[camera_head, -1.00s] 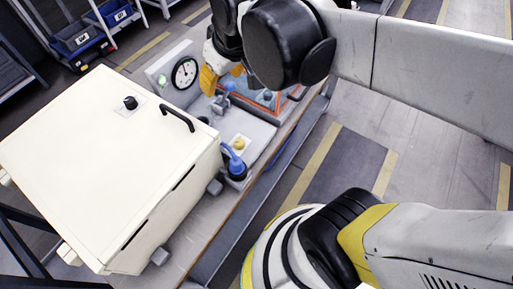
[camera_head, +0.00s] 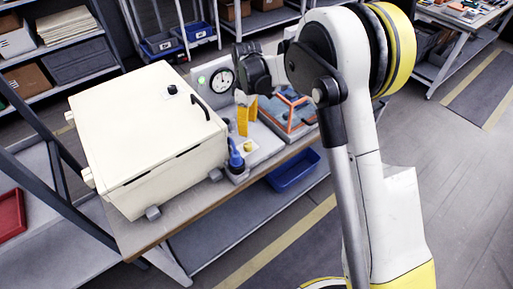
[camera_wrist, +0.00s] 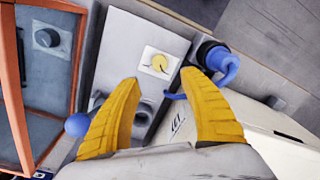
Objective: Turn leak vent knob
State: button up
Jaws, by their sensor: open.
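A small round yellow knob (camera_wrist: 160,63) sits on a square white plate in the wrist view, just beyond my fingertips. It also shows in the head view (camera_head: 248,147). A black knob (camera_head: 173,90) stands on top of the cream box. No readable label shows which knob is the leak vent. My gripper (camera_wrist: 160,77) is open, with its two yellow fingers apart and nothing between the tips. In the head view my gripper (camera_head: 244,120) points down over the bench, beside the box and above the yellow knob's area; the exact height is unclear.
The cream box (camera_head: 140,130) with a black handle stands left of my gripper. A blue hooked part (camera_wrist: 228,66) on a black base is close to the yellow knob. A dial gauge (camera_head: 222,80) stands behind. An orange-framed tray (camera_head: 290,116) lies on the right.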

aim_at(248, 144)
notch_tip(248, 144, down, 11)
jog(key=b, duration=0.3)
jog(key=shift+s+a+r, duration=0.15)
jog(key=shift+r, duration=0.05)
grip_shut()
